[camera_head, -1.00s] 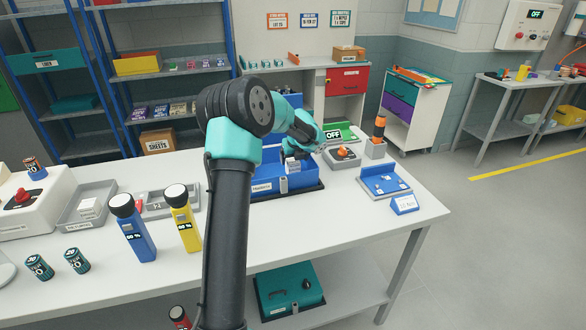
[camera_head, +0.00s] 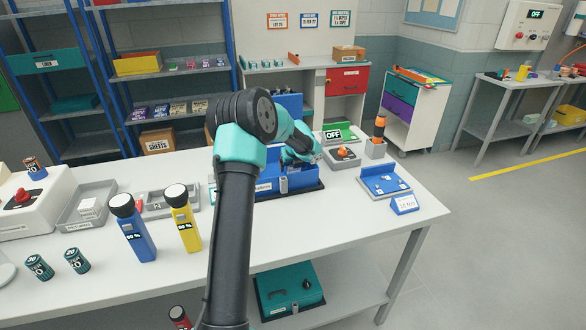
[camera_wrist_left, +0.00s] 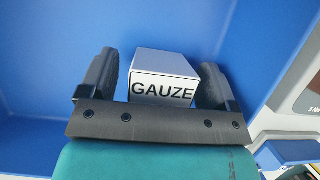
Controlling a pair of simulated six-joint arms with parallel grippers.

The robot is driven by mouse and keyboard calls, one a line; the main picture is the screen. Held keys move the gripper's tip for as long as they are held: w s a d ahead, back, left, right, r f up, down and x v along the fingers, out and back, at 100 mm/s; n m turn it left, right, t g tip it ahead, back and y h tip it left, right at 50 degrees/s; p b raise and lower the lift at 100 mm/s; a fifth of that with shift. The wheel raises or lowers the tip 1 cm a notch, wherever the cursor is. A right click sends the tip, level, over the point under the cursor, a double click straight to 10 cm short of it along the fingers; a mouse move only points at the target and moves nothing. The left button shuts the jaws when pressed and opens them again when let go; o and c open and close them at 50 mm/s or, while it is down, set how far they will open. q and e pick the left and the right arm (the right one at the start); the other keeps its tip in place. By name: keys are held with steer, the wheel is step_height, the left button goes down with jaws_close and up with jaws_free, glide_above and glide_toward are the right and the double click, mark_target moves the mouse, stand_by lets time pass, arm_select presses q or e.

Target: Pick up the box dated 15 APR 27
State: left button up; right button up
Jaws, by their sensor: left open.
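A white box marked GAUZE (camera_wrist_left: 163,90) stands inside the blue bin (camera_wrist_left: 255,35) in the left wrist view. No date is readable on its visible face. My left gripper (camera_wrist_left: 158,66) is open, with one dark finger on each side of the box. I cannot tell whether the fingers touch it. In the head view my left gripper (camera_head: 301,154) reaches down into the blue bin (camera_head: 302,179) on the table and hides the box. My right gripper is not in view.
A blue torch (camera_head: 135,230) and a yellow torch (camera_head: 184,222) stand left of my arm. A device with an orange knob (camera_head: 343,153) and a blue tray (camera_head: 384,182) lie right of the bin.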

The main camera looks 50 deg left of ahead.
arm_select(q)
steer(key=shift+c, duration=0.3)
steer(key=c, duration=1)
steer(key=shift+o, duration=0.2)
steer(key=shift+r, duration=0.15)
step_height(320, 180, up, 18)
stand_by(0.3)
